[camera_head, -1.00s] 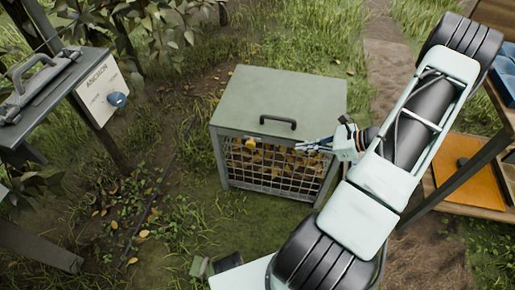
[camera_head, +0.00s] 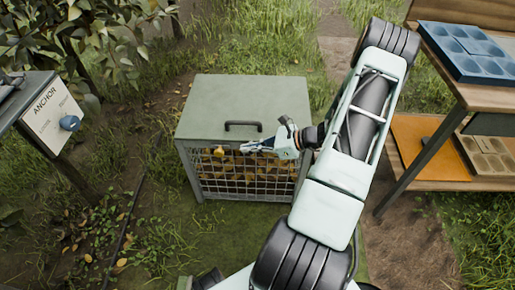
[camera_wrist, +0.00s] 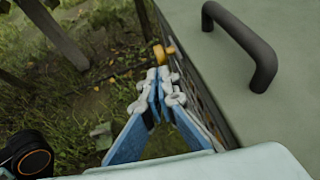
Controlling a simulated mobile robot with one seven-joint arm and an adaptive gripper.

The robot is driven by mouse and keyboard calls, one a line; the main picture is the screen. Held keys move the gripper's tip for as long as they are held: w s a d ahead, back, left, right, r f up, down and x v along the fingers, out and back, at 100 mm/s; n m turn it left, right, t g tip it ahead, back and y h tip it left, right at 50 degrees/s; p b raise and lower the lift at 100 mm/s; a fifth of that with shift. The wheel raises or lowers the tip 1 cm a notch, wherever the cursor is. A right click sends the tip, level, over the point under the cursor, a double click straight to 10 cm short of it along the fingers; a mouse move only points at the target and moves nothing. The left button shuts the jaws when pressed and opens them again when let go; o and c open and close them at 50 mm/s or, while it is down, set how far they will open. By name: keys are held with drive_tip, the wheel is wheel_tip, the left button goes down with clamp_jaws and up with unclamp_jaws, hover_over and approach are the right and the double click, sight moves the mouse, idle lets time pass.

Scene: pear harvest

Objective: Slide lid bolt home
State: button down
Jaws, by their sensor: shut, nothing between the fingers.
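The grey-green crate with its lid shut (camera_head: 205,105) stands on the grass and holds yellow fruit behind a wire-mesh front. A yellow bolt knob (camera_head: 219,152) sits at the left part of the front, just under the lid edge. It also shows in the wrist view (camera_wrist: 164,54), just beyond the fingertips. My gripper (camera_head: 244,148) is shut and empty, close along the crate's front and to the right of the knob. In the wrist view its blue fingers with pale tips (camera_wrist: 160,88) point at the knob. I cannot tell whether they touch it.
A black lid handle (camera_head: 243,125) stands up from the lid, close to my gripper, and looms at right in the wrist view (camera_wrist: 243,45). A post with an ANCHOR panel (camera_head: 50,112) is at left. A wooden bench with a blue tray (camera_head: 470,52) is at right.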

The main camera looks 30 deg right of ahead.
sight(218, 153)
drive_tip(key=b+x, duration=0.2)
drive_tip(key=x, duration=0.5)
drive_tip(key=shift+w+a+f, duration=0.1)
drive_tip(key=shift+w+a, duration=0.1)
drive_tip(key=w+a, duration=0.2)
drive_tip(key=a, duration=0.2)
drive_tip(key=shift+w+a, duration=0.15)
drive_tip(key=shift+w, duration=0.25)
drive_tip(key=shift+s+d+r+p, duration=0.2)
drive_tip(key=shift+d+r+p, duration=0.1)
drive_tip(key=p+v, duration=0.3)
drive_tip(key=v, duration=1)
drive_tip(key=shift+p, duration=0.3)
drive_tip(key=shift+s+f, duration=0.1)
drive_tip(key=shift+s, duration=0.1)
